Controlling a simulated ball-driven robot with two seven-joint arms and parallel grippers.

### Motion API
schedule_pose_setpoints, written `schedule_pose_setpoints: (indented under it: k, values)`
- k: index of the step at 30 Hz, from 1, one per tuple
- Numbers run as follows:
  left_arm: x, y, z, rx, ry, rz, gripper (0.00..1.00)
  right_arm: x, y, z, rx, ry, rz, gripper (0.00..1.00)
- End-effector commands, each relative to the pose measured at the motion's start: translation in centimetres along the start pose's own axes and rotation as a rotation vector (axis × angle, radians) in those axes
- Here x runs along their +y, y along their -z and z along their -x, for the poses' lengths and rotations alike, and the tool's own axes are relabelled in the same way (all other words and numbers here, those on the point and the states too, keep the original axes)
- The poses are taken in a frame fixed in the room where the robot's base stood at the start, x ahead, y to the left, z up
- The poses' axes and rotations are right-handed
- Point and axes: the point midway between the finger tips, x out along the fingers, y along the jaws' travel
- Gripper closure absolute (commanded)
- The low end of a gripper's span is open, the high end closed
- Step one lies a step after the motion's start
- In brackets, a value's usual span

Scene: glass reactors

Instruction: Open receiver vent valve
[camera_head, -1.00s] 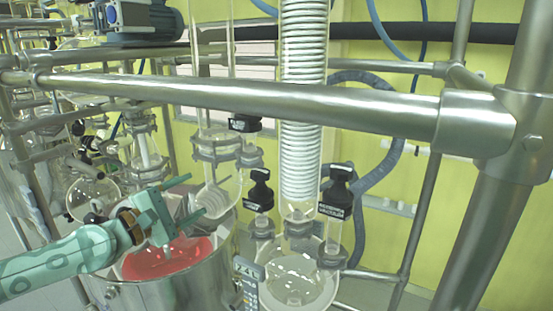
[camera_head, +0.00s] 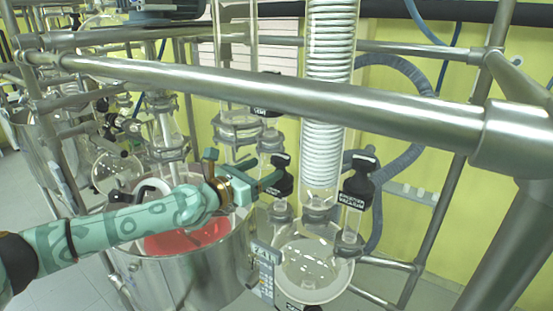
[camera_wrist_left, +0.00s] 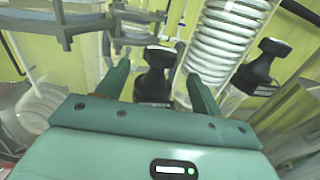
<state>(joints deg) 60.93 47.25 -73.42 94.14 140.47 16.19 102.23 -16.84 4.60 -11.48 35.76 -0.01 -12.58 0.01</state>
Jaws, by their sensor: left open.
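A black-handled valve (camera_head: 282,178) stands upright on the glass neck left of the coiled condenser; it is probably the receiver vent valve, but its label is not readable. My left gripper (camera_head: 268,184) is beside it, reaching in from the left. In the left wrist view the black valve handle (camera_wrist_left: 156,72) shows between my two spread fingers (camera_wrist_left: 158,88), with a visible gap on each side. The fingers do not appear to close on it. The receiver flask (camera_head: 312,268) is below the valve. My right gripper is not in view.
A second black valve (camera_head: 358,182) with a white-lettered label stands to the right. The coiled glass condenser (camera_head: 325,120) rises between the valves. A thick steel rail (camera_head: 270,92) crosses in front and above. A steel vessel with red liquid (camera_head: 188,236) lies below my left arm.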

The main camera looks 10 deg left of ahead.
Motion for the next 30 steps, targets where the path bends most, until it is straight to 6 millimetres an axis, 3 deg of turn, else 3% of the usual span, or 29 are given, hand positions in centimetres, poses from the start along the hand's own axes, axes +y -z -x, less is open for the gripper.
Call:
schedule_pose_setpoints:
  k: [3,9,20,24,25,30]
  values:
    - [-0.1,-0.1,-2.6,-0.001,0.0,0.001,0.33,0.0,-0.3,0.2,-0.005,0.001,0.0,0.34]
    - [0.0,0.0,-5.1,-0.001,-0.001,0.0,0.33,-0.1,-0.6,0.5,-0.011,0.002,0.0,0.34]
    - [0.0,0.1,-5.6,0.0,0.0,0.0,0.33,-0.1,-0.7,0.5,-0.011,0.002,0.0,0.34]
    - [0.0,0.1,-5.6,0.0,0.0,0.0,0.72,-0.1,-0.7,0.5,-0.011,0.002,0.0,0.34]
    - [0.0,0.1,-5.6,0.0,0.0,0.0,0.78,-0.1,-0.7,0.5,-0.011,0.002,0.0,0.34]
    - [0.0,0.0,-5.6,0.0,-0.003,0.0,0.78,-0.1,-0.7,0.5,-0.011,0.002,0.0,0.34]
